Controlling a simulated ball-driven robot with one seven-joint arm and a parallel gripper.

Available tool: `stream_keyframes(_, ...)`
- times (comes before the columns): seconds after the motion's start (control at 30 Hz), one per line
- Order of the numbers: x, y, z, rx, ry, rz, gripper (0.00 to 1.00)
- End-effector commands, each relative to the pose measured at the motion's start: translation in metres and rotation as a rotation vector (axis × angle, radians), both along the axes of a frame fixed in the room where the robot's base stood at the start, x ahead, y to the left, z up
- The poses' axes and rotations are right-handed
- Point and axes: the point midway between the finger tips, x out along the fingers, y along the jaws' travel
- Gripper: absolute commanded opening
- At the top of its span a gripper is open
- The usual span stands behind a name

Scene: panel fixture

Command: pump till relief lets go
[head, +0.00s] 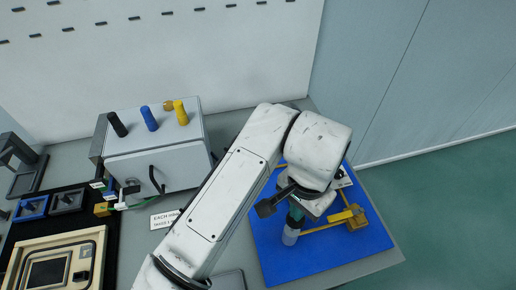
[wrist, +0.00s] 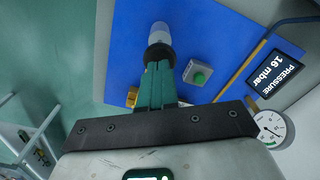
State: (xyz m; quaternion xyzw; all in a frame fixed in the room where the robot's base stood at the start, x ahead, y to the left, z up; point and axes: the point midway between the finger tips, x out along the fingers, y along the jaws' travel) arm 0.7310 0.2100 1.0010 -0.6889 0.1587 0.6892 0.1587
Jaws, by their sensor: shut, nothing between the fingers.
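My gripper (head: 295,213) hangs over the blue board on the right in the head view. Its green fingers (wrist: 157,66) are shut together in the wrist view. A pale translucent cylinder (head: 290,237) is in line with the fingertips; in the wrist view (wrist: 159,35) it has a dark collar at the finger end. I cannot tell if the fingers touch it. A grey box with a green button (wrist: 199,76) is beside the fingers. A display (wrist: 273,73) reads PRESSURE 16 mbar. I cannot make out which part is the relief.
Yellow pipe (wrist: 246,67) and a brass fitting (head: 355,219) are on the blue board (head: 370,238). A grey cabinet (head: 160,165) with black, blue and yellow knobs stands left of my arm. A printed card (head: 163,219) lies before it. Open floor lies right.

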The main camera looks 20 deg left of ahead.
Motion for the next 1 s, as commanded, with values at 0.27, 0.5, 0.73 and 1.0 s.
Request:
stream_keyframes(0.27, 0.000, 0.000, -0.016, -0.002, 0.000, 0.001, 0.00)
stream_keyframes(0.5, 0.000, 0.000, -0.029, 0.000, 0.000, 0.000, 0.00)
stream_keyframes(0.73, 0.000, 0.000, -0.042, -0.001, 0.000, 0.001, 0.00)
stream_keyframes(1.0, 0.000, 0.000, -0.056, 0.000, 0.000, 0.002, 0.00)
